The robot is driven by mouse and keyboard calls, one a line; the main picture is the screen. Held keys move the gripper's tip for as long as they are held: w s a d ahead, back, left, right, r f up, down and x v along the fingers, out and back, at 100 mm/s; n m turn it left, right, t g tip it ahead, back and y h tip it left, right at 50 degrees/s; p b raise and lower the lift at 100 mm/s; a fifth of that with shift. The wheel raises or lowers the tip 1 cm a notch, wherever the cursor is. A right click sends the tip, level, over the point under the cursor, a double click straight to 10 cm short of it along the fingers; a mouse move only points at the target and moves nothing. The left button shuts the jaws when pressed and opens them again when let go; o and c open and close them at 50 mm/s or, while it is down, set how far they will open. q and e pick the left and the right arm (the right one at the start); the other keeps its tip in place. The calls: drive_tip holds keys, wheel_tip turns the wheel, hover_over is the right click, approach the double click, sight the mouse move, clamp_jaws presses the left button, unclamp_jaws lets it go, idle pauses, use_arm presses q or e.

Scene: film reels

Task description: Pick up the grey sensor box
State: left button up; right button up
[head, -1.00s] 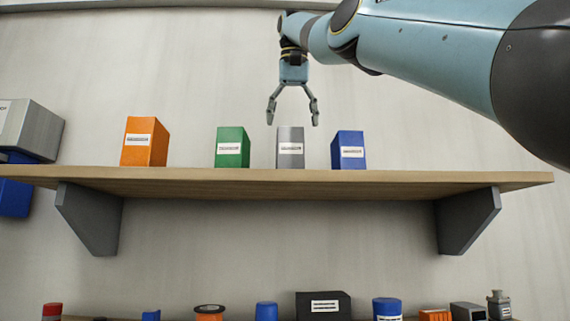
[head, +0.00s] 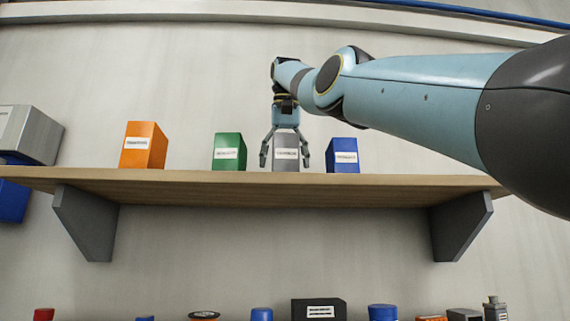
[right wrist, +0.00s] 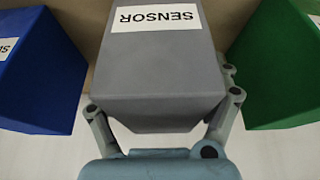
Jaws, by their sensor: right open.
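The grey sensor box (head: 286,152) stands upright on the wooden shelf (head: 250,190), between the green box and the blue box. In the right wrist view the grey box (right wrist: 160,65) fills the middle, with a white label reading SENSOR. My right gripper (head: 285,160) points down over the grey box, one finger on each side of it. Its jaws are open. In the right wrist view the gripper (right wrist: 160,125) straddles the box; whether the fingers touch it I cannot tell. My left gripper does not show.
A green box (head: 229,152) stands close on the left and a blue box (head: 343,156) close on the right. An orange box (head: 143,146) is farther left, with bare shelf between. Several items, including a black box (head: 318,309), stand below the shelf.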

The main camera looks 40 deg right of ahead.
drive_tip(key=shift+f, duration=0.15)
drive_tip(key=shift+c, duration=0.8)
drive_tip(key=c, duration=1.1)
